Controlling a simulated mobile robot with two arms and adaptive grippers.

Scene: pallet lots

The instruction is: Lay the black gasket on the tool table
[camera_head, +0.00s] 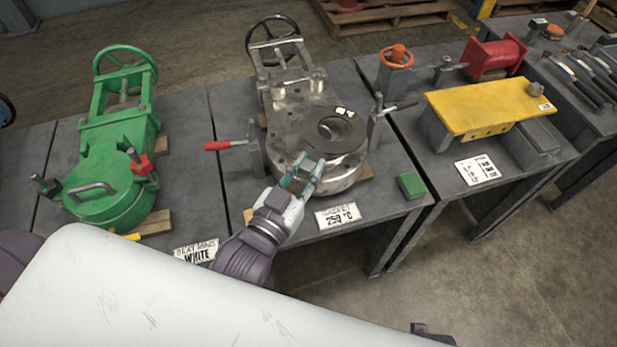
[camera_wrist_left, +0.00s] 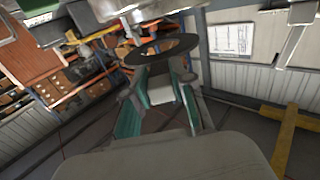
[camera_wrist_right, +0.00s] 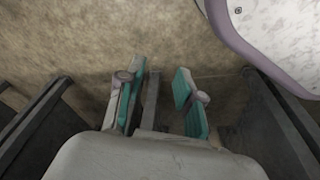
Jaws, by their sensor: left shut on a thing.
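The black gasket (camera_head: 350,138) is a flat dark ring with a small white tag, over the round flange of the grey metal valve (camera_head: 285,125). My left gripper (camera_head: 308,170) is shut on its near edge; the ring also shows across the fingertips in the left wrist view (camera_wrist_left: 185,46). Whether the gasket touches the flange I cannot tell. The tool table (camera_head: 598,118) is at the far right, with several dark-handled tools on it. My right gripper (camera_wrist_right: 158,75) is open and empty above the floor; its fingers are not in the head view.
A green valve (camera_head: 115,195) stands on the left table. A red-handled lever (camera_head: 222,145) and another lever (camera_head: 400,106) stick out beside the grey valve. A green block (camera_head: 411,185) sits at the table corner. A yellow plate (camera_head: 488,106) and red spool (camera_head: 495,57) occupy the table between.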

